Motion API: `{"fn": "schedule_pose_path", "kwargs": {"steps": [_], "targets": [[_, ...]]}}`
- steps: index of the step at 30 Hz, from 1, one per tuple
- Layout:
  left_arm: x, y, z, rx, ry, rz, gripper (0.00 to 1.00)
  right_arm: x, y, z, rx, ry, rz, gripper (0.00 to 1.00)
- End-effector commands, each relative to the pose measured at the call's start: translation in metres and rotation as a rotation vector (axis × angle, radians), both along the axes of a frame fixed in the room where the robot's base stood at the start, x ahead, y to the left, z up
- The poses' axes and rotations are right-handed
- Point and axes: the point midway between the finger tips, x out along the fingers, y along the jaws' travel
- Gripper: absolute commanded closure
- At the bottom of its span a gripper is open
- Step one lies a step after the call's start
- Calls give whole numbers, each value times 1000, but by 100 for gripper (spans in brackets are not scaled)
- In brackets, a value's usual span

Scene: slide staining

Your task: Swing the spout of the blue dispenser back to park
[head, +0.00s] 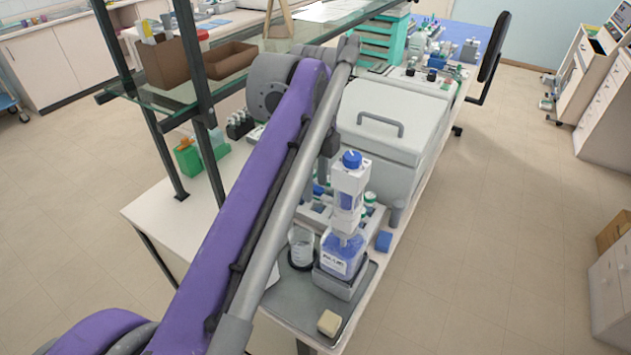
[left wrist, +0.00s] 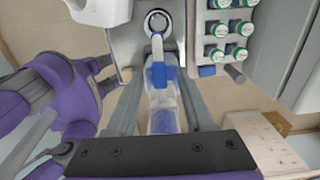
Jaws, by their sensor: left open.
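In the head view, the blue dispenser (head: 341,256) stands upright near the bench's front right corner. It has a labelled bottle of blue liquid, a white upper body (head: 350,180) and a blue cap (head: 351,159). My right gripper is not in view.
Green-capped bottles (left wrist: 217,30) stand in a rack beside the dispenser. A grey lidded machine (head: 385,125) is behind it. A small pale block (head: 329,322) lies on the grey tray (head: 298,298) in front. A glass shelf (head: 180,100) is at left. Open floor lies right.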

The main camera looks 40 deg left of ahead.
Motion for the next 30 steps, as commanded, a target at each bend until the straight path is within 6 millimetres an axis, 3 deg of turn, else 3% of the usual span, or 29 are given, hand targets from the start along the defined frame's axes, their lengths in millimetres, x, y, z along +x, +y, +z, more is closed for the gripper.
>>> {"fn": "schedule_pose_path", "kwargs": {"steps": [7,16,30], "targets": [[0,0,-1,0,0,0,48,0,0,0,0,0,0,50],[0,0,-1,0,0,0,100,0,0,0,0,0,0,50],[0,0,0,0,0,0,100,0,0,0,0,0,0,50]]}}
